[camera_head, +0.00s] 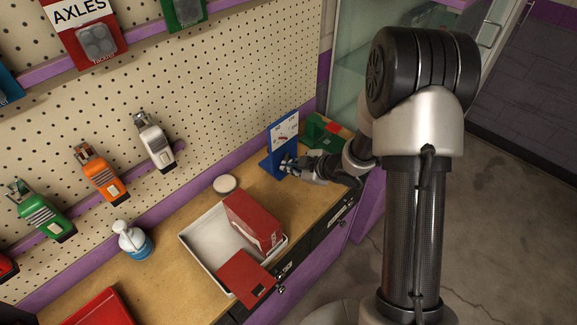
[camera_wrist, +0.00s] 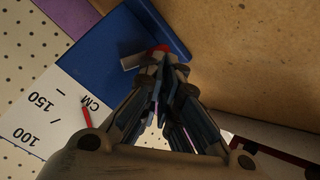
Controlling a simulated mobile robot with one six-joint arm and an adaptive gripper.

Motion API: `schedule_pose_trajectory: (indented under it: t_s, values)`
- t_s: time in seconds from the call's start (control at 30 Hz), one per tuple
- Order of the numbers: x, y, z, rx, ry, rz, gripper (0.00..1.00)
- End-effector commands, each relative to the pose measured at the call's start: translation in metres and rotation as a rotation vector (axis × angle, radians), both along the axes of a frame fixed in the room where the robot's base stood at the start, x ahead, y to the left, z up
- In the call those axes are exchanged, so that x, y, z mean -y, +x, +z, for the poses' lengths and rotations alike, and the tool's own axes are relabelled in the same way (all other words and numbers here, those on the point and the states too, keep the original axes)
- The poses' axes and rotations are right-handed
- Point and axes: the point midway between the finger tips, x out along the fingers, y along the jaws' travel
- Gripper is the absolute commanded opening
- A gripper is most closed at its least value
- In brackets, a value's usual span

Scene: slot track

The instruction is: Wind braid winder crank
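The braid winder (camera_head: 276,163) is a blue stand with a white face panel, at the far end of the workbench. The wrist view shows its blue base (camera_wrist: 95,55) and a white scale (camera_wrist: 45,125) marked 100, 150 and CM, with a red pointer (camera_wrist: 86,115). A short grey crank arm (camera_wrist: 130,62) with a red knob (camera_wrist: 160,47) shows at the fingertips. My gripper (camera_wrist: 166,62) has its fingers drawn together at the knob, which they partly hide. In the head view my gripper (camera_head: 287,164) is right at the winder's front.
A white tray (camera_head: 200,233) with red boxes (camera_head: 253,221) stands nearer on the bench. A round white-topped item (camera_head: 225,184), a spray-like bottle (camera_head: 131,239) and a green item (camera_head: 318,129) are also there. A pegboard wall (camera_head: 220,70) rises behind.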

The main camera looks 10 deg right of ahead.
Motion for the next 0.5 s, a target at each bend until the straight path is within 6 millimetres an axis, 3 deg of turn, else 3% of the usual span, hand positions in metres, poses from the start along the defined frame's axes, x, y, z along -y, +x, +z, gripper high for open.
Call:
schedule_pose_trajectory:
  t_s: [0.03, 0.5]
  values:
    - [-0.0081, 0.0019, -0.0036, 0.003, 0.008, 0.014, 0.0]
    - [-0.0055, 0.0026, -0.0116, 0.0, 0.007, 0.018, 0.0]
